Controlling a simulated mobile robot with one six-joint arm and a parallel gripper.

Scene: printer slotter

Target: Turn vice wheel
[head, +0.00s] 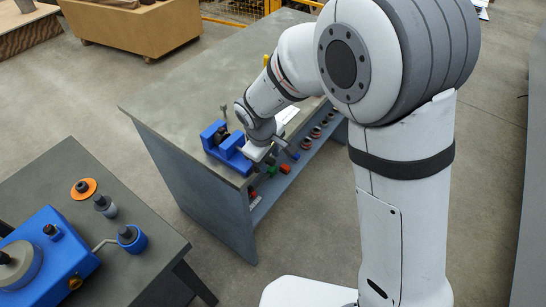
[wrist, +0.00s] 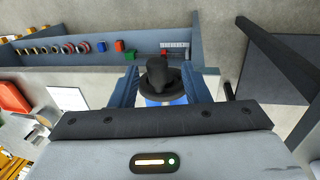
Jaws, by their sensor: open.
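The blue vice (head: 214,136) sits at the near corner of the grey workbench. My gripper (head: 270,154) is at the vice's right side in the head view, hiding part of it. In the wrist view my gripper (wrist: 164,82) is open, with one finger on each side of a dark rounded part (wrist: 162,72) that looks like the vice wheel. Blue shows just below that part. I cannot tell whether the fingers touch it. The wheel cannot be made out in the head view.
The grey workbench (head: 185,95) has a lower shelf with several small coloured parts. Another table (head: 140,215) at lower left holds a blue machine (head: 50,255) and several small round items. Bare floor lies between the tables.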

